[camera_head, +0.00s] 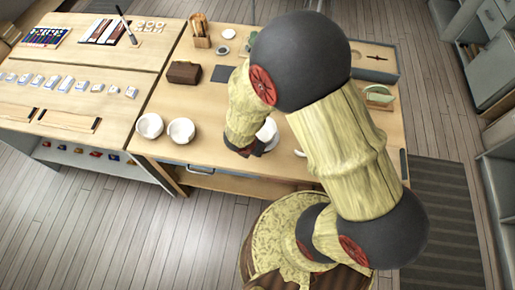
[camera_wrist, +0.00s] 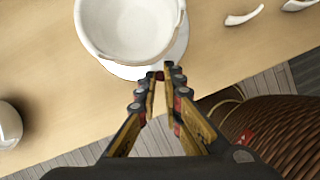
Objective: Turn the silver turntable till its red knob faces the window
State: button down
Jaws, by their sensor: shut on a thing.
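In the wrist view, the pale silver turntable (camera_wrist: 122,71) shows as a disc rim under a large white bowl (camera_wrist: 130,25). My gripper (camera_wrist: 159,78) is at the near edge of the turntable, with its fingertips closed on the small red knob (camera_wrist: 159,75). The fingers hide most of the knob. In the head view, my arm hides most of the turntable, and a white piece of the bowl (camera_head: 268,130) shows beside my gripper (camera_head: 257,149). The window is not in view.
Two white bowls (camera_head: 165,128) stand left on the wooden table (camera_head: 205,150). A brown block (camera_head: 184,73), a dark square mat (camera_head: 222,73) and a cup of sticks (camera_head: 201,36) lie farther back. A grey tray (camera_head: 375,70) and a green-topped thing (camera_head: 378,96) are at right.

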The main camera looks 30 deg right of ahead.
jog(key=c, duration=2)
grip_release()
jog(key=shift+o, duration=0.6)
jog(key=shift+r, duration=0.1)
jog(key=v, duration=1.1)
jog(key=shift+a+r, duration=0.15)
jog(key=shift+r, duration=0.25)
